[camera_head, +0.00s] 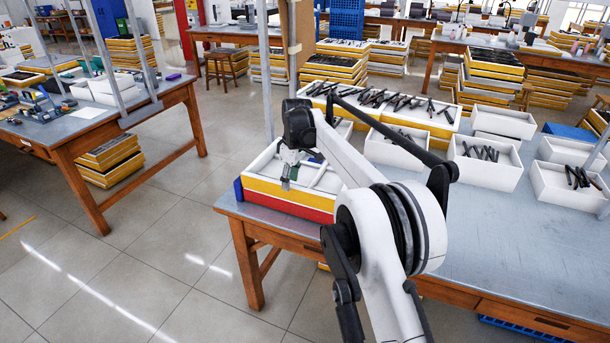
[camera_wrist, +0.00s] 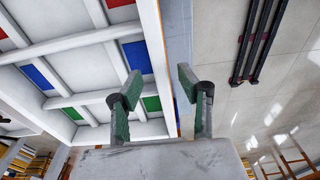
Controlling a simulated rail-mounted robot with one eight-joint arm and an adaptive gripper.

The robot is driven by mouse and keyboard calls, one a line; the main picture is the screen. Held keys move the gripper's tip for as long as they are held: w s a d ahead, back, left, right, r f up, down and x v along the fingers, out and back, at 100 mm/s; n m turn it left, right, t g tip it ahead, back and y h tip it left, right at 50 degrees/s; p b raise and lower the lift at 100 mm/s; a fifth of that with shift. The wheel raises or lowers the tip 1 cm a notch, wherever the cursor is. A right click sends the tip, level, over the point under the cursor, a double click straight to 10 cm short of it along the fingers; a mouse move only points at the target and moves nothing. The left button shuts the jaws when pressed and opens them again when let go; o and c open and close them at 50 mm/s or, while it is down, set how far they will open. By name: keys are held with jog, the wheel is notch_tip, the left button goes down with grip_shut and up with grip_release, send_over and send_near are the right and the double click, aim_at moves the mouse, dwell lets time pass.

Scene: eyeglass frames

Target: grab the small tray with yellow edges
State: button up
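A white divided tray with a yellow edge (camera_head: 300,197) sits at the near left corner of the right-hand table, above a red band. In the wrist view, the tray (camera_wrist: 100,35) shows white dividers with red, blue and green patches in its compartments. My gripper (camera_head: 286,184) is above the tray in the head view. In the wrist view my gripper (camera_wrist: 158,86) is open, with two green fingers apart. The tray's right wall with its thin yellow edge appears between the fingers. I cannot tell how far the fingertips are from the wall. My arm hides part of the tray's right side.
White bins (camera_head: 485,160) with dark eyeglass frames stand farther along the grey table (camera_head: 500,245). Yellow-edged trays (camera_head: 385,107) with frames lie behind my arm. A metal post (camera_head: 264,75) rises near the tray. Another table (camera_head: 90,118) stands left across open floor.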

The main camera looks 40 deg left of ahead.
aim_at(289, 197)
jog(key=f, duration=0.4)
jog(key=shift+s+a, duration=0.1)
jog(key=shift+a, duration=0.1)
grip_shut()
jog(key=shift+r, duration=0.1)
